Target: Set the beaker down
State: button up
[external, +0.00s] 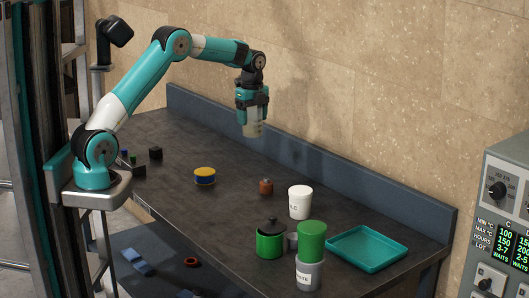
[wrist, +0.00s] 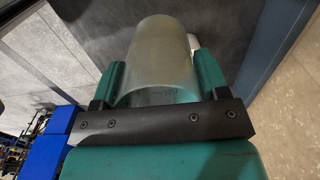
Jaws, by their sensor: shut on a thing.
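My gripper (external: 252,113) points down above the far part of the dark table (external: 190,133). It is shut on the beaker (external: 252,130), a translucent, pale cup-like vessel. In the external view the beaker hangs below the fingers, and it appears to be clear of the table top. In the wrist view the beaker (wrist: 160,55) sits between the two teal fingers of my gripper (wrist: 155,85), one on each side of it. What is inside the beaker cannot be told.
A yellow-and-blue round tin (external: 204,176), a small brown jar (external: 266,187), a white cup (external: 300,202), a green pot (external: 270,242), a green cup on a grey one (external: 311,250) and a teal tray (external: 367,247) stand to the right. A raised edge runs along the wall. Bare table lies below my gripper.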

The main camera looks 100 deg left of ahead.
jog(key=s+a+f+p, duration=0.1)
jog(key=s+a+p, duration=0.15)
jog(key=a, duration=0.45)
jog(key=s+a+f+p, duration=0.15)
jog(key=a+p, duration=0.25)
jog(key=a, duration=0.4)
jog(key=shift+w+f+b, duration=0.15)
jog(key=shift+f+b, duration=8.25)
jog(key=shift+f, duration=1.8)
jog(key=shift+f, duration=0.2)
jog(key=o, duration=1)
jog(key=shift+r, duration=0.1)
